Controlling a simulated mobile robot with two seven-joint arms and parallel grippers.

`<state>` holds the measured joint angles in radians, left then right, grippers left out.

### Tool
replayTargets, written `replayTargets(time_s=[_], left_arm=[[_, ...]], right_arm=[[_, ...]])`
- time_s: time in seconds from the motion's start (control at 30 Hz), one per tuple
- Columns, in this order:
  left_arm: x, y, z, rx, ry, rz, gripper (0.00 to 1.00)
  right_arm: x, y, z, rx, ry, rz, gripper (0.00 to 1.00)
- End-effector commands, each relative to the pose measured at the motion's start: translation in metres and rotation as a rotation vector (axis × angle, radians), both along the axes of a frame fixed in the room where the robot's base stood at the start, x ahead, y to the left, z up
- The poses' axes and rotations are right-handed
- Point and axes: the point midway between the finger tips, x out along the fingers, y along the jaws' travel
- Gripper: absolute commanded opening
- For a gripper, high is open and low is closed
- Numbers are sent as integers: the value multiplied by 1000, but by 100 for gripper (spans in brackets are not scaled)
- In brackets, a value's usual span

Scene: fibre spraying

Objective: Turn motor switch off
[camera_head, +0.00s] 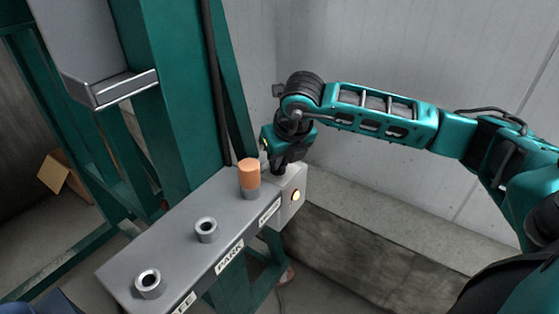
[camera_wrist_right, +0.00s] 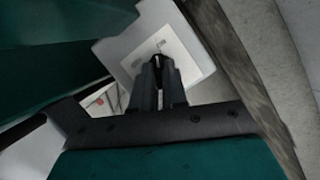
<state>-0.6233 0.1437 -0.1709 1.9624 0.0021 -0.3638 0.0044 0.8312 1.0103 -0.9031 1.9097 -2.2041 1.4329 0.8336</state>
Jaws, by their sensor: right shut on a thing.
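The motor switch sits on a white plate (camera_wrist_right: 186,52) on a light grey box (camera_head: 288,190) at the far end of the grey shelf. My right gripper (camera_head: 282,165) reaches down to the top of this box. In the right wrist view its fingertips (camera_wrist_right: 158,62) are close together at the middle of the plate, shut on the switch. The fingers hide most of the switch, so its position cannot be told. A small round lamp (camera_head: 296,196) on the front of the box looks lit. My left gripper is not in view.
The grey shelf (camera_head: 180,243) holds an orange cylinder (camera_head: 249,174) in a socket close to my gripper, and two empty sockets (camera_head: 206,229). A label reads PARK (camera_head: 229,257). A green post (camera_head: 165,100) and black cable (camera_head: 214,80) rise behind. A concrete ledge (camera_head: 390,230) lies right.

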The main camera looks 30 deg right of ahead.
Motion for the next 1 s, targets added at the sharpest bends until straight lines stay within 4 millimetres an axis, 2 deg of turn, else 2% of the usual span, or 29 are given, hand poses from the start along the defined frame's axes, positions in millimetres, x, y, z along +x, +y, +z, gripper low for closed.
replayTargets(time_s=[0.23, 1.0], left_arm=[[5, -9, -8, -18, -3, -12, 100], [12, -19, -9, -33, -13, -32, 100]], right_arm=[[1, -3, -3, 0, -4, 208, 0], [4, -7, 1, 1, -4, 898, 0]])
